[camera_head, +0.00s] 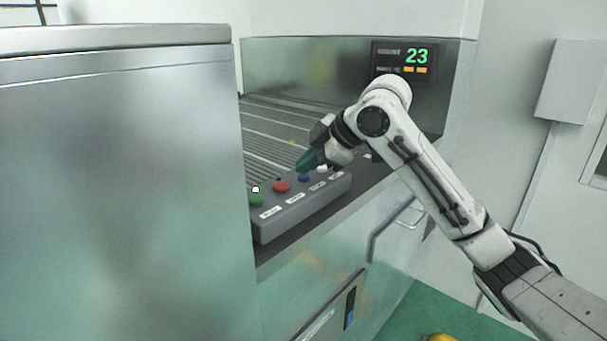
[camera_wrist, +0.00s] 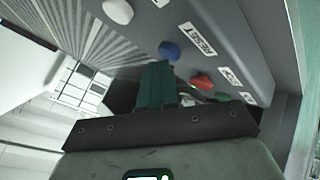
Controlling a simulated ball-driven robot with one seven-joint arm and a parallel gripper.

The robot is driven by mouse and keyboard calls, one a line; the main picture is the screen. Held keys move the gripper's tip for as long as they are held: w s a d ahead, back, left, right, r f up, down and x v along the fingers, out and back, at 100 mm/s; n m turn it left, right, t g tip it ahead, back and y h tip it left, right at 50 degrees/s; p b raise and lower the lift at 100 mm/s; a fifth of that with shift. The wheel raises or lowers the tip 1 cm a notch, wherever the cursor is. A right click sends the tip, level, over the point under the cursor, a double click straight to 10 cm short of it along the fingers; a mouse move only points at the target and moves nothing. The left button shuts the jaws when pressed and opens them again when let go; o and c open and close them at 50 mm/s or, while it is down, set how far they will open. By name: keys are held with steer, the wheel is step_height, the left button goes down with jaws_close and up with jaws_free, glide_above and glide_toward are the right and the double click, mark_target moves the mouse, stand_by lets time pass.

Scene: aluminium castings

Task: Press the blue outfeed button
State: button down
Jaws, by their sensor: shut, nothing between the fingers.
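The blue button (camera_head: 303,178) is on a grey button box, between a red button (camera_head: 281,187) and a white button (camera_head: 322,169). It also shows in the wrist view (camera_wrist: 169,50), just beyond my fingertips. My gripper (camera_head: 303,163) is shut and empty, its teal fingers pointing down close to the blue button. In the wrist view the shut fingers (camera_wrist: 158,68) end a little short of the blue button in the picture. I cannot tell whether they touch it.
The button box (camera_head: 300,207) sits on the front ledge of a machine with a ribbed conveyor bed (camera_head: 275,125) behind it. A green button (camera_head: 256,200) is at its left end. A display (camera_head: 404,60) reads 23. A large metal cabinet (camera_head: 120,170) stands at left.

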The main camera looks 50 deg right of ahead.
mark_target(307, 178)
steer(key=shift+r, duration=0.55)
step_height(307, 178, up, 5)
steer(key=p, duration=0.4)
steer(key=shift+p, duration=0.35)
stand_by(0.5)
